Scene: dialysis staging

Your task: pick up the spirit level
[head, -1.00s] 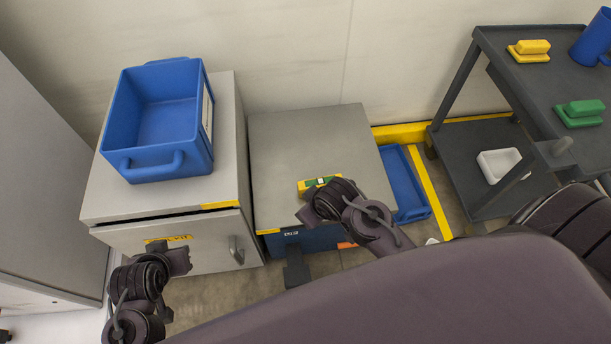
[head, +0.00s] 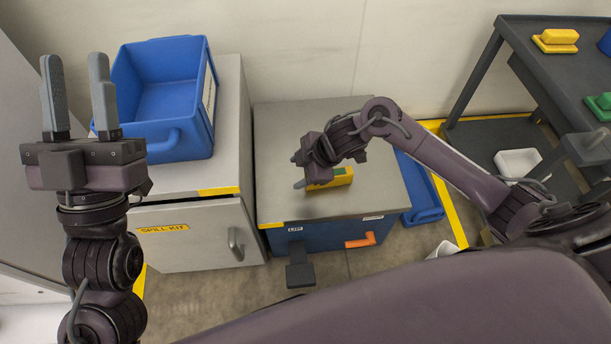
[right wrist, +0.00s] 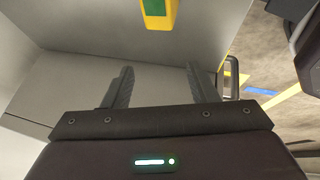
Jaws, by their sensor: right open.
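The spirit level is a short yellow bar with a green part (head: 341,177). It lies on top of the low grey cabinet in the head view, partly hidden by my right gripper. In the right wrist view the spirit level (right wrist: 159,14) shows at the top edge, cut off by the frame, clear of my fingertips. My right gripper (head: 297,171) is open and empty at the left end of the level; its open fingers also show in the right wrist view (right wrist: 158,70). My left gripper (head: 76,58) is open and empty, raised at the far left with its fingers pointing up.
The low cabinet top (head: 280,125) is otherwise clear. A blue bin (head: 165,145) stands on the taller spill kit cabinet (head: 200,235) to the left. A blue tray (head: 425,205) lies right of the low cabinet. A dark cart (head: 560,90) holding a yellow block (head: 559,37) stands at right.

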